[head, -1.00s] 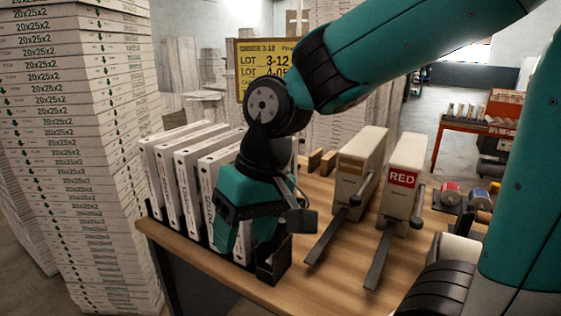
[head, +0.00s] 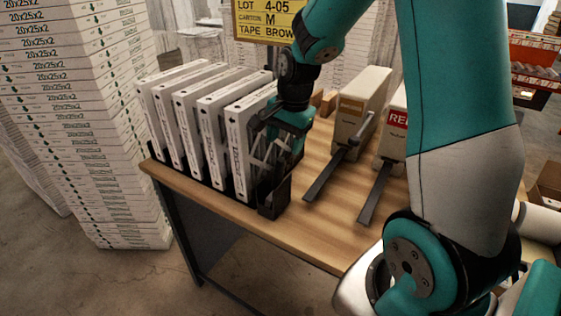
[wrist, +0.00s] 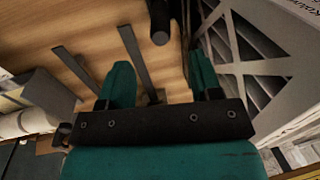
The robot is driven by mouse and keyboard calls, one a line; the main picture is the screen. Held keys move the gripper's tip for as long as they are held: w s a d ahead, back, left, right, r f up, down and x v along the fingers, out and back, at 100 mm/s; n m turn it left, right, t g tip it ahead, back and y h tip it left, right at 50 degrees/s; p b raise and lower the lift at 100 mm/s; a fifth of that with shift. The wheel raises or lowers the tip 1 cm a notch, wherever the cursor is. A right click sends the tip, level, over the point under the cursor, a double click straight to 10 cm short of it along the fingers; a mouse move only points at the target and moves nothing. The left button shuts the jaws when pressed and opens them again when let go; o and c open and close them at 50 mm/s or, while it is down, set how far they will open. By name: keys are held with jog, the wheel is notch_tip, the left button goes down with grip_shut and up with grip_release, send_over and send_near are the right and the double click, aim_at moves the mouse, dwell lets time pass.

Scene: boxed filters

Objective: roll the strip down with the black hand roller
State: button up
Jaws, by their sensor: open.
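My gripper (head: 287,143) is low beside the right face of the rightmost filter box (head: 238,150). Its two teal fingers (wrist: 160,82) stand apart in the wrist view, with nothing clearly held between them. A black cylindrical end (wrist: 160,24) shows ahead of the fingers at the top of the wrist view; I cannot tell whether it is the hand roller. A black holder (head: 273,197) stands at the table's front edge, just below my gripper; its contents are unclear. The box's open side with grey diagonal webbing (wrist: 250,55) is close on the right. I cannot make out a strip.
Several white filter boxes (head: 180,125) stand in a row on the wooden table (head: 310,235). Two tape dispensers, one brown-labelled (head: 352,112) and one red-labelled (head: 393,125), have long dark arms reaching forward. A tall carton stack (head: 80,120) stands left. The table's front right is clear.

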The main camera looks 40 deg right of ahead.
aim_at(281, 159)
jog(key=f, duration=0.3)
jog(key=w+f, duration=0.1)
jog(key=f, duration=0.1)
jog(key=f+p, duration=0.1)
jog(key=f, duration=0.2)
jog(key=shift+w+a+f, duration=0.15)
jog(key=shift+a+f, duration=0.15)
jog(key=shift+f, duration=0.05)
jog(key=c, duration=1)
jog(key=shift+r+p, duration=0.4)
jog(key=shift+p, duration=0.05)
jog(key=r+p, duration=0.2)
jog(key=r, duration=0.1)
jog(key=shift+s+d, duration=0.1)
jog(key=shift+s, duration=0.1)
notch_tip(281, 159, up, 10)
jog(key=p, duration=0.8)
